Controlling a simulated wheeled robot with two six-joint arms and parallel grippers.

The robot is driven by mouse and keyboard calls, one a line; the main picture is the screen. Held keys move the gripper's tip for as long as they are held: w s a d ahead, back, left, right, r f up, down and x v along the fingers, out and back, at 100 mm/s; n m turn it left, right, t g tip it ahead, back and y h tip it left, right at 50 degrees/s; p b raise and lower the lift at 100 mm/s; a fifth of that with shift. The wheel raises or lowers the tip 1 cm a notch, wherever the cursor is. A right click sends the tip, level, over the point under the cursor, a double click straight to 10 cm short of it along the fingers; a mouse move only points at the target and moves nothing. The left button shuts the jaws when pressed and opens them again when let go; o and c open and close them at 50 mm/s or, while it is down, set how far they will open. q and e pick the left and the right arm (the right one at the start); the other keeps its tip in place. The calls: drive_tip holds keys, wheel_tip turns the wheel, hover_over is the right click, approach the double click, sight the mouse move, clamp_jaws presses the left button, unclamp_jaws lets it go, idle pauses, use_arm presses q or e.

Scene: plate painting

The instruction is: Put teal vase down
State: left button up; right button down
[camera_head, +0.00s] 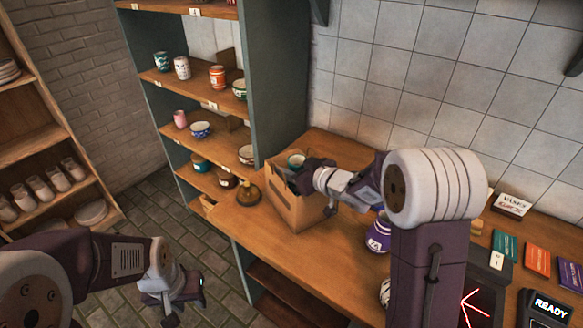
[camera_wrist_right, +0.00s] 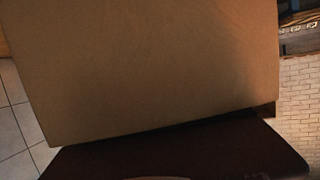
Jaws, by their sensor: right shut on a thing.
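The teal vase (camera_head: 296,160) shows its round rim at the mouth of an open cardboard box (camera_head: 292,208) on the wooden counter. My right gripper (camera_head: 303,176) is shut on the vase at the box's top edge. Most of the vase is hidden by the box and gripper, so I cannot tell whether it touches the bottom. In the right wrist view the box's cardboard wall (camera_wrist_right: 150,65) fills most of the picture; the vase does not show there. My left gripper (camera_head: 172,302) hangs empty over the floor at lower left; its finger gap is unclear.
An amber bottle-like vase (camera_head: 248,193) stands left of the box. A purple vase (camera_head: 378,236) stands to its right, partly behind my right arm. Shelves of pottery (camera_head: 197,82) rise behind left. Cards (camera_head: 505,245) and a READY device (camera_head: 545,308) lie at right. Front counter is clear.

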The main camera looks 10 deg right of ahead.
drive_tip(key=c, duration=0.9)
unclamp_jaws()
drive_tip(key=shift+s+f, duration=0.15)
drive_tip(key=shift+f, duration=0.3)
drive_tip(key=shift+r+p, duration=0.45)
drive_tip(key=shift+r, duration=0.1)
drive_tip(key=p+v, duration=0.1)
drive_tip(key=v, duration=1.1)
drive_tip(key=shift+r+p, duration=0.3)
